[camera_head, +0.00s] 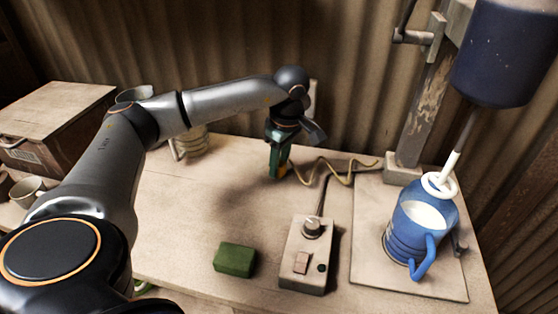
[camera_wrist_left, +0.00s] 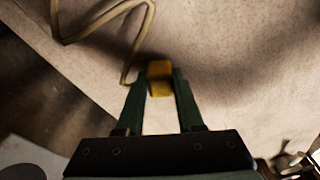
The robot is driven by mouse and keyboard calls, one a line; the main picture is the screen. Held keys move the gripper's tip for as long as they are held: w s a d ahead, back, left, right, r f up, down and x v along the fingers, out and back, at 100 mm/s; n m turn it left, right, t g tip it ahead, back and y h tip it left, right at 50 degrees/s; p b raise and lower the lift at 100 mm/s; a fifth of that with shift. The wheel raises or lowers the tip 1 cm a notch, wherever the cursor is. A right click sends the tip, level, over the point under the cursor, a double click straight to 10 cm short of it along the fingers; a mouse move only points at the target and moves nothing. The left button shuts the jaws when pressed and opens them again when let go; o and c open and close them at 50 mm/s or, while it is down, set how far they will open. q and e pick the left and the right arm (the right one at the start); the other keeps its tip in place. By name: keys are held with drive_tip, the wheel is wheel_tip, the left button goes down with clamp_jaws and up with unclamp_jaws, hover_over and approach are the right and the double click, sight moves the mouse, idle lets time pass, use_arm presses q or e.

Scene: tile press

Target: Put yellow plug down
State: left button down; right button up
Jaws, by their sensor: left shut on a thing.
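The yellow plug (camera_wrist_left: 159,78) is between the fingertips of my left gripper (camera_wrist_left: 158,88) in the left wrist view. The gripper is shut on it. In the head view my left gripper (camera_head: 278,165) points down over the back middle of the table, and a small bit of the yellow plug (camera_head: 282,170) shows beside its fingers. A yellowish cord (camera_head: 338,176) runs from near the plug to the right. The cord also shows in the left wrist view (camera_wrist_left: 143,45). I cannot tell whether the plug touches the table. My right gripper is not in view.
A control box (camera_head: 308,256) with a knob and a green block (camera_head: 234,260) stand at the front of the table (camera_head: 190,235). A blue jug (camera_head: 424,225) stands on a base plate at right, under a dark cylinder (camera_head: 505,50). A wooden box (camera_head: 52,125) is at left.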

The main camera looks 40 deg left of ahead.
use_arm(q)
drive_tip(key=shift+f, duration=0.45)
drive_tip(key=c, duration=0.9)
unclamp_jaws()
drive_tip(key=shift+c, duration=0.2)
drive_tip(key=o, duration=0.4)
drive_tip(key=shift+r, duration=0.15)
wheel_tip(320, 180, up, 13)
drive_tip(key=d+p, duration=0.1)
drive_tip(key=shift+d+p, duration=0.3)
drive_tip(key=shift+p, duration=0.05)
